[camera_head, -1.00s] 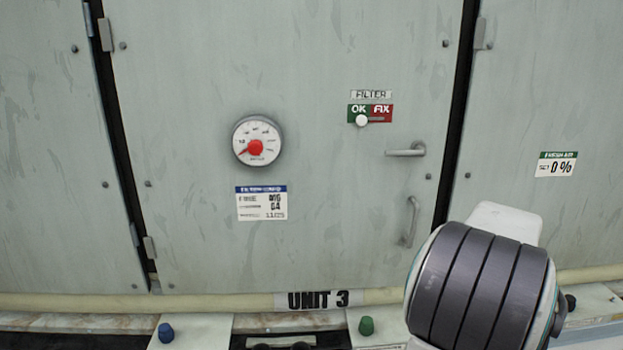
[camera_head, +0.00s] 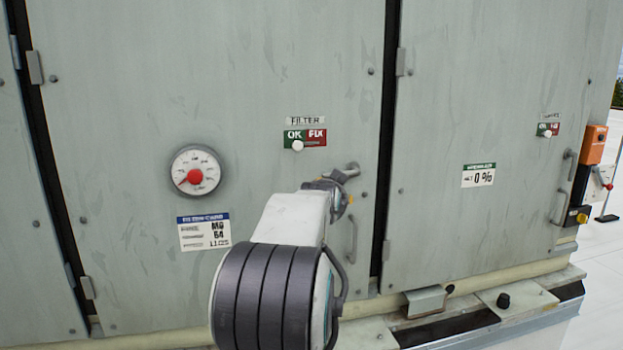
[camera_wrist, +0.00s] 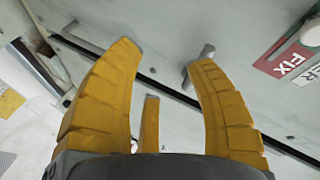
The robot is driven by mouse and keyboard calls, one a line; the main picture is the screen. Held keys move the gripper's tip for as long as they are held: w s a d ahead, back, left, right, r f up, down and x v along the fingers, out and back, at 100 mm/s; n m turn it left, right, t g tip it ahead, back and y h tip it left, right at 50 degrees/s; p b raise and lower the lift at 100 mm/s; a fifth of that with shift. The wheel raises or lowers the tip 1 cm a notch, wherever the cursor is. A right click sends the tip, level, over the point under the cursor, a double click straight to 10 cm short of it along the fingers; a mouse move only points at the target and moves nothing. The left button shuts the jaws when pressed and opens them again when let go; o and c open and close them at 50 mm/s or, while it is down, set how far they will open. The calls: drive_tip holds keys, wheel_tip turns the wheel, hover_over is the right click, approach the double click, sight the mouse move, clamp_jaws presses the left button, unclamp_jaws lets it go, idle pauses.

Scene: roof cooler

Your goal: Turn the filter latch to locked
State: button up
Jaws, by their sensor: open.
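The latch (camera_head: 351,168) is a grey metal lever on the cabinet door, below the FILTER sign. In the head view my gripper (camera_head: 332,184) is at the lever and hides its left part. In the wrist view the lever (camera_wrist: 206,56) shows just beyond the tip of the right yellow finger. My gripper (camera_wrist: 165,62) is open, and the gap between its fingers looks empty. I cannot tell whether a finger touches the lever. The FILTER indicator (camera_head: 305,138) has a green OK half and a red FIX half, with a white knob under OK.
A gauge (camera_head: 196,172) with a red centre is to the left. The dark door seam (camera_head: 388,150) runs right of the latch. An orange box (camera_head: 593,145) is at the far right.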

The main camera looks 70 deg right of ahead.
drive_tip(key=shift+w+d+r+m+h+p, duration=0.4)
drive_tip(key=shift+d+m, duration=0.55)
drive_tip(key=shift+d, duration=0.4)
drive_tip(key=shift+w+d+r+m+h+p, duration=0.3)
drive_tip(key=shift+d+r+m+p, duration=0.2)
drive_tip(key=shift+d+m, duration=0.65)
drive_tip(key=shift+w+d+r+m+h+p, duration=0.4)
drive_tip(key=shift+d+m, duration=0.4)
drive_tip(key=shift+d, duration=0.7)
clamp_jaws()
